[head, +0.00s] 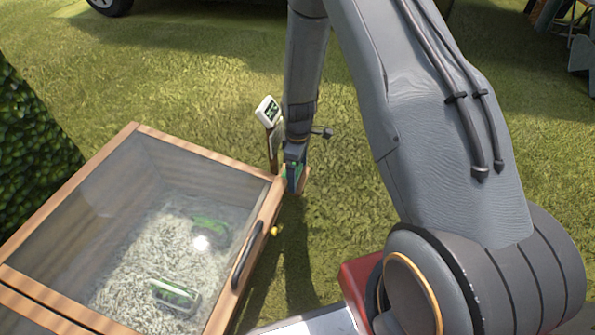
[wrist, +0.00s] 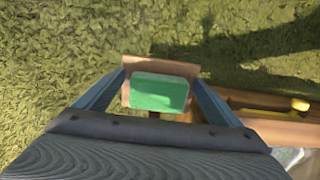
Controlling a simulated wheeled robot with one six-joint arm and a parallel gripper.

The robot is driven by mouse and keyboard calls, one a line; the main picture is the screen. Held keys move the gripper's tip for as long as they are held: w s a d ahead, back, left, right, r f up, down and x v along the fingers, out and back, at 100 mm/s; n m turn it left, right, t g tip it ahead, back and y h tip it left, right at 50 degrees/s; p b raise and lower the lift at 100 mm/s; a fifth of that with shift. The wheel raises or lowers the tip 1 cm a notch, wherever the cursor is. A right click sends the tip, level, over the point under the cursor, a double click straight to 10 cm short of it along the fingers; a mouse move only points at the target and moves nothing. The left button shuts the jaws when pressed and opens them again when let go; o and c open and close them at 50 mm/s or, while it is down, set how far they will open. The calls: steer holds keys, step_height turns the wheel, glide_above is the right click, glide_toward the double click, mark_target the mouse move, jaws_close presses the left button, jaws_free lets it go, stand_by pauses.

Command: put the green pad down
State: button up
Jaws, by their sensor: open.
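The green pad (wrist: 160,94) lies on a small wooden ledge (wrist: 158,66) in the wrist view. In the head view a bit of the pad's green shows at the ledge by the wooden box's far right corner, mostly hidden by my gripper (head: 293,178). In the wrist view my gripper (wrist: 158,82) is open, with one blue finger on each side of the pad. Narrow gaps seem to show between the fingers and the pad. I cannot tell how far the fingertips are above the ledge.
A glass-topped wooden box (head: 205,153) with pale chips and green-edged items inside stands at left. A white sign with a dark display (head: 267,110) rises right beside my gripper. A hedge (head: 35,150) is at far left. Open grass (head: 180,75) lies beyond.

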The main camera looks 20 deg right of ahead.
mark_target(298, 171)
step_height(298, 171, up, 12)
steer(key=p, duration=0.6)
steer(key=shift+r, duration=0.15)
